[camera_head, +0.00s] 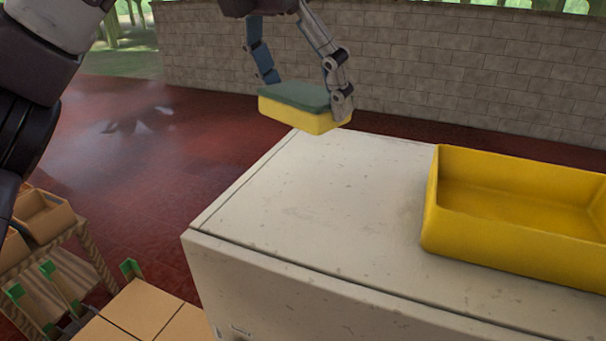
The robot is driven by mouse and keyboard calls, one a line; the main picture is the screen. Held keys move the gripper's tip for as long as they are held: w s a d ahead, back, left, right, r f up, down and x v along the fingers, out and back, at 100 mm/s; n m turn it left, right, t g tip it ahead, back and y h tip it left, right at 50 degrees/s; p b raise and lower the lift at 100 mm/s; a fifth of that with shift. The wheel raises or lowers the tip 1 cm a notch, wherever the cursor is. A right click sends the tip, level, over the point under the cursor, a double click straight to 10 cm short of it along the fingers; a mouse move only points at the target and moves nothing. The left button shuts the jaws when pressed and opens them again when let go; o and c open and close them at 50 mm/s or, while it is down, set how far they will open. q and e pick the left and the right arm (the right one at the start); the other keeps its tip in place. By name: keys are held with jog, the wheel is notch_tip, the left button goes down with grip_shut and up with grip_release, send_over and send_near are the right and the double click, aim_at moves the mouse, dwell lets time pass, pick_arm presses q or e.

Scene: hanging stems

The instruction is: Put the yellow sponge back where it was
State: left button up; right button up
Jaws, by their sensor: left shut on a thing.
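The yellow sponge (300,117) has a green scouring top and is up in the air near the far left corner of a pale cabinet top. My left gripper (306,94) comes down from above and is shut on the sponge, with one finger at its right end and the other behind its left part. The sponge looks roughly level and apart from the cabinet. My right gripper is not in view.
The pale cabinet (310,210) has a bare, scuffed top on its left half. A yellow open tray (520,245) sits on its right. Wooden crates (45,218) and cardboard-coloured boxes (145,308) stand lower left. A block wall (440,70) runs behind.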

pick_arm(q)
send_over(309, 189)
jog(key=s+a, duration=0.1)
notch_tip(309, 189, down, 5)
notch_tip(309, 189, down, 3)
jog(key=shift+a+r+p, duration=0.1)
jog(key=shift+r+p, duration=0.05)
jog(key=shift+p, duration=0.5)
jog(key=shift+s+f, duration=0.1)
jog(key=shift+f, duration=0.25)
jog(key=shift+s+f, duration=0.1)
jog(key=shift+f, duration=0.2)
notch_tip(309, 189, down, 4)
jog(key=shift+r+p, duration=0.15)
jog(key=shift+p, duration=0.45)
jog(key=shift+f, duration=0.2)
jog(key=o, duration=1)
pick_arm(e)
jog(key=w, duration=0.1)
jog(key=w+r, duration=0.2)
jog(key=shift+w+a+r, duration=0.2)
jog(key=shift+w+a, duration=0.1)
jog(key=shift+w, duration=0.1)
